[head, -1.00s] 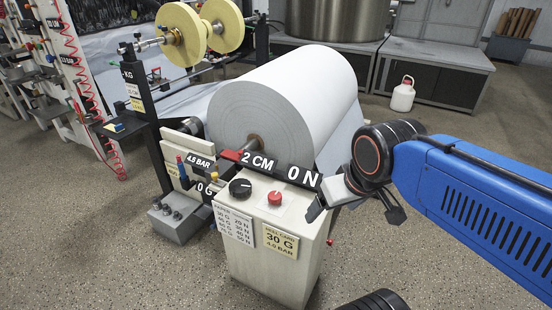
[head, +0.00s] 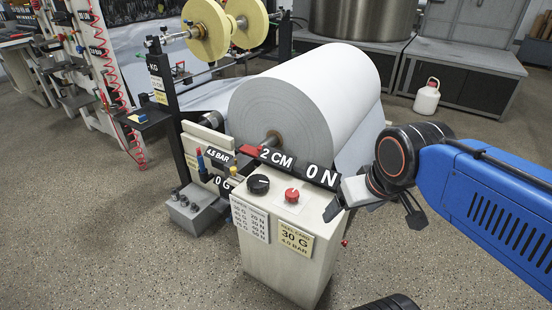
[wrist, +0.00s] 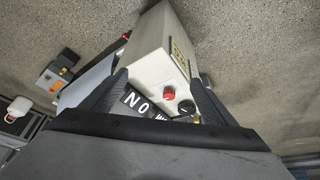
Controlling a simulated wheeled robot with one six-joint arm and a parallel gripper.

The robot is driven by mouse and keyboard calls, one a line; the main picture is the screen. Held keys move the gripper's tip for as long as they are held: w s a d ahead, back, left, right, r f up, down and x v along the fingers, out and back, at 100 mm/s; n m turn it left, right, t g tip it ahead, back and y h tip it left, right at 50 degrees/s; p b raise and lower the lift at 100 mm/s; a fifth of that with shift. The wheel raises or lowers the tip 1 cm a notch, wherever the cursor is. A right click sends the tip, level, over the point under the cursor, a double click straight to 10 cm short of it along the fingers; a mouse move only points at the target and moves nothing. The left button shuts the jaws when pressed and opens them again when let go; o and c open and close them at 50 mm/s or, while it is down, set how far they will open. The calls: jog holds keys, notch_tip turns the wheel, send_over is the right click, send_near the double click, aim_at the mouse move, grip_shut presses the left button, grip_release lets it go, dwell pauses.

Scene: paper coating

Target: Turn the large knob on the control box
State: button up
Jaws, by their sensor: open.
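The control box (head: 287,262) is a pale upright box with a black large knob (head: 258,184) and a smaller red knob (head: 292,195) on its top. In the wrist view the box (wrist: 155,62) appears turned, with the black knob (wrist: 187,106) and the red knob (wrist: 169,93) between my fingers. My gripper (head: 372,213) is open and empty, to the right of the box top and apart from the black knob. The red knob lies between it and the black knob in the head view.
A display strip (head: 290,166) reading 2 CM and 0 N stands behind the knobs. A large paper roll (head: 310,95) is behind it. A post with a 4.5 BAR sign (head: 216,153) and small levers stands left of the box.

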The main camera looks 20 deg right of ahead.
jog(key=w+a+r+n+g, duration=0.1)
jog(key=w+r+n, duration=0.15)
jog(key=w, duration=0.25)
jog(key=w+a+r+n, duration=0.2)
jog(key=w+n, duration=0.2)
jog(key=n+g, duration=0.4)
jog(key=n, duration=1.1)
send_over(258, 181)
notch_tip(258, 181, down, 2)
jog(key=shift+m, duration=0.35)
notch_tip(258, 181, down, 17)
jog(key=shift+f, duration=0.15)
jog(key=shift+c, duration=0.3)
jog(key=c, duration=1)
